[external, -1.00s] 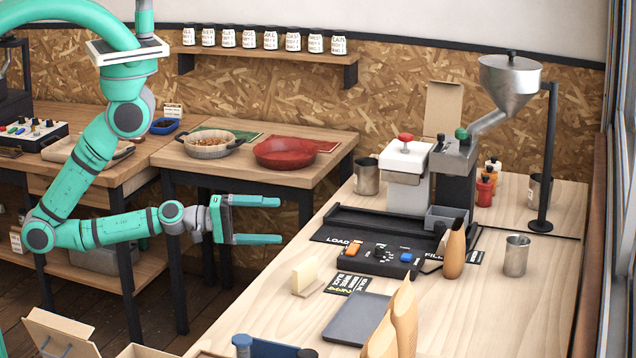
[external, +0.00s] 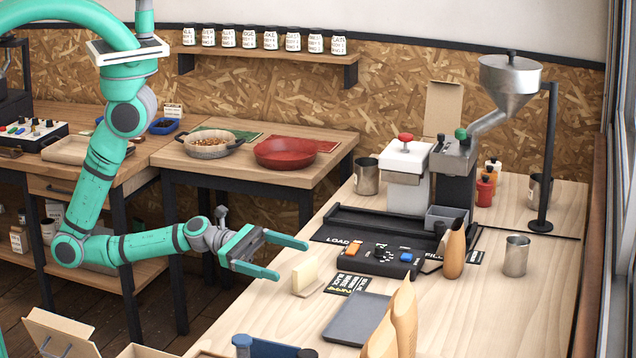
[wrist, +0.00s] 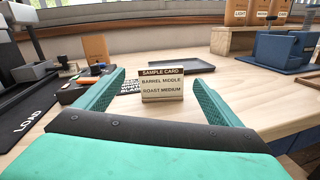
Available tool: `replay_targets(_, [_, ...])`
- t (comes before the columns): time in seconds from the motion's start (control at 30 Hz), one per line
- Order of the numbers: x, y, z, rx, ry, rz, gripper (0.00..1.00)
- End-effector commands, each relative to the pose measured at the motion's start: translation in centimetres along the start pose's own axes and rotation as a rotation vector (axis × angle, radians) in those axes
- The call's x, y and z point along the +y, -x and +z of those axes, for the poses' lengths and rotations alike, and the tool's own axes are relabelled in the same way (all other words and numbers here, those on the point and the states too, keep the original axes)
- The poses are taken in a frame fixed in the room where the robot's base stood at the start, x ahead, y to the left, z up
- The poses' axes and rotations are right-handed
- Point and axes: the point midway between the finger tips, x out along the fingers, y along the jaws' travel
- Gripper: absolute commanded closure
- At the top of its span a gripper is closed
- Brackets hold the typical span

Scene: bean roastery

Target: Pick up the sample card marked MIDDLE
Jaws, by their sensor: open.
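The sample card (wrist: 162,85) is a small cream card with a dark header, upright on the light wooden bench. In the wrist view it reads SAMPLE CARD, BARREL MIDDLE, ROAST MEDIUM. In the external view the card (external: 304,274) stands near the bench's left edge, on a small base. My gripper (external: 293,259) is open, with its teal fingers pointing at the card. In the wrist view my gripper (wrist: 155,95) shows the card between and beyond the two fingers. Nothing is between the fingers, and they look apart from the card.
A black printed label (external: 347,285) lies right beside the card. A grey tray (external: 357,318) lies in front of it. A black control box (external: 379,260) with coloured buttons sits behind. A blue item (external: 270,347) stands at the near bench edge.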

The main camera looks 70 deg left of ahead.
Motion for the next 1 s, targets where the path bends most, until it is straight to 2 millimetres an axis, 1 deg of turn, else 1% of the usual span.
replay_targets(0.03, [-0.1,0.0,-0.5,0.005,0.066,-0.003,0.12])
replay_targets(0.1, [-0.2,0.1,-1.0,0.008,0.140,-0.004,0.12])
replay_targets(0.23, [-0.2,-0.2,-1.3,0.010,0.206,-0.006,0.12])
replay_targets(0.37, [-0.2,-1.6,-1.3,0.008,0.215,-0.006,0.12])
replay_targets(0.5, [-0.2,-3.6,-1.3,0.008,0.212,-0.006,0.12])
replay_targets(0.6, [-0.3,-4.7,-1.3,0.009,0.212,-0.006,0.12])
replay_targets(0.87, [-0.3,-6.2,-1.2,0.009,0.211,-0.006,0.12])
replay_targets(1.0, [-0.3,-8.1,-0.9,0.008,0.209,-0.006,0.12])
